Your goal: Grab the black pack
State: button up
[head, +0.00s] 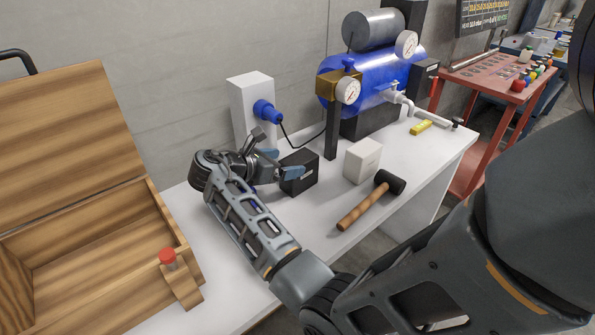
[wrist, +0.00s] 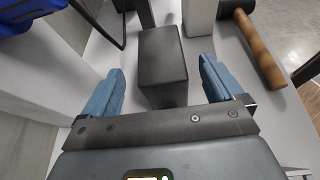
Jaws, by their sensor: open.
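The black pack (head: 299,173) is a small dark box with a small pale label, standing on the white table in the head view. In the wrist view the black pack (wrist: 163,68) lies ahead between the two blue fingers. My gripper (head: 280,172) is at the pack's left side in the head view, with one blue finger behind it and one in front. In the wrist view my gripper (wrist: 160,82) is open, with a gap between each finger and the pack. The pack's underside is hidden.
A white box (head: 362,160) and a mallet (head: 371,200) stand and lie right of the pack. The blue compressor (head: 385,80) and a white post with a blue plug (head: 250,104) are behind. An open wooden crate (head: 150,215) is at left.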

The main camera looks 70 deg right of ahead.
aim_at(295, 160)
jog(key=x, duration=0.5)
jog(key=shift+s+r+p, duration=0.1)
jog(key=shift+p, duration=0.2)
jog(key=shift+c, duration=0.2)
jog(key=c, duration=1.1)
jog(key=shift+r, duration=0.15)
